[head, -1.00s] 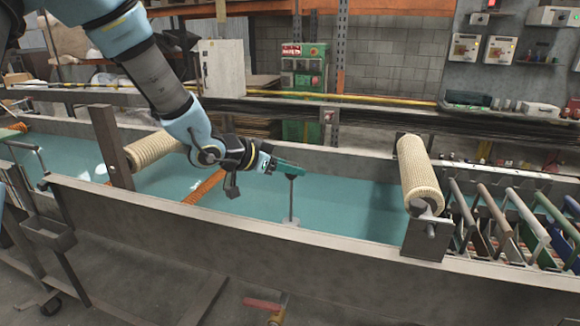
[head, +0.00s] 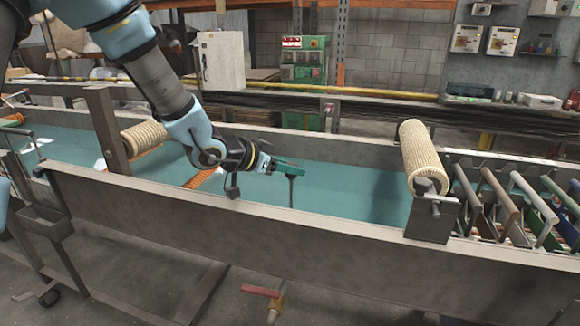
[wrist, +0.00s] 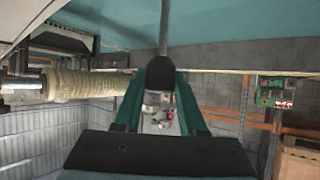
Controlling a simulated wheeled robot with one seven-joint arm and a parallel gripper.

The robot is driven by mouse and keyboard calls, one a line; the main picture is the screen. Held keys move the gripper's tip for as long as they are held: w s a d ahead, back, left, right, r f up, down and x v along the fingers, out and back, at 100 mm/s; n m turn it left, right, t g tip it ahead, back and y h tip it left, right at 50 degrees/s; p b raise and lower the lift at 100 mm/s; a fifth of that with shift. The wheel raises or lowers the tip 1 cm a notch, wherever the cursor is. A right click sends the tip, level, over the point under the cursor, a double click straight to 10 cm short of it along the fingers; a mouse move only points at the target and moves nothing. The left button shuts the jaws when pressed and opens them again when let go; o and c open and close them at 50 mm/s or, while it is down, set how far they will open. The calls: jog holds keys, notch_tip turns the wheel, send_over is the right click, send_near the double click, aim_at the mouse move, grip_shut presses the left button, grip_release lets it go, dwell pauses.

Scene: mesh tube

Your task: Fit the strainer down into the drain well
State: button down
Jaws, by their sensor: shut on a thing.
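My gripper (head: 290,170) reaches over the long grey trough from the left. Its teal fingers are shut on the strainer's dark top grip, and the strainer's thin upright rod (head: 291,192) hangs below them. In the wrist view my gripper (wrist: 160,75) closes on the dark grip, with the strainer's rod (wrist: 163,30) running on toward the teal surface. The strainer's lower end is hidden behind the trough's front wall in the head view and out of sight in the wrist view. The drain well cannot be made out in either current view.
The trough's front wall (head: 250,232) stands between the camera and the strainer. A wound roller (head: 420,160) sits on the right, with several frames (head: 510,205) beyond it. Another roller (head: 146,137) is on the left, near orange ribbed pieces. A red-handled valve (head: 262,291) is below.

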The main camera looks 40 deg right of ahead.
aim_at(292, 193)
jog(key=shift+f+b, duration=1.45)
jog(key=shift+f, duration=0.6)
jog(key=shift+s+a+f+b, duration=0.1)
jog(key=shift+a+f+b, duration=0.1)
jog(key=shift+f+b, duration=0.25)
jog(key=shift+s+a+f+b, duration=0.1)
jog(key=shift+a+f+b, duration=0.15)
jog(key=shift+f, duration=0.45)
jog(key=shift+c, duration=2)
grip_release()
jog(key=d+r+v, duration=0.1)
jog(key=r+v, duration=0.1)
jog(key=v, duration=0.9)
jog(key=shift+r+p, duration=0.25)
jog(key=shift+p, duration=0.05)
jog(key=shift+w+a, duration=0.15)
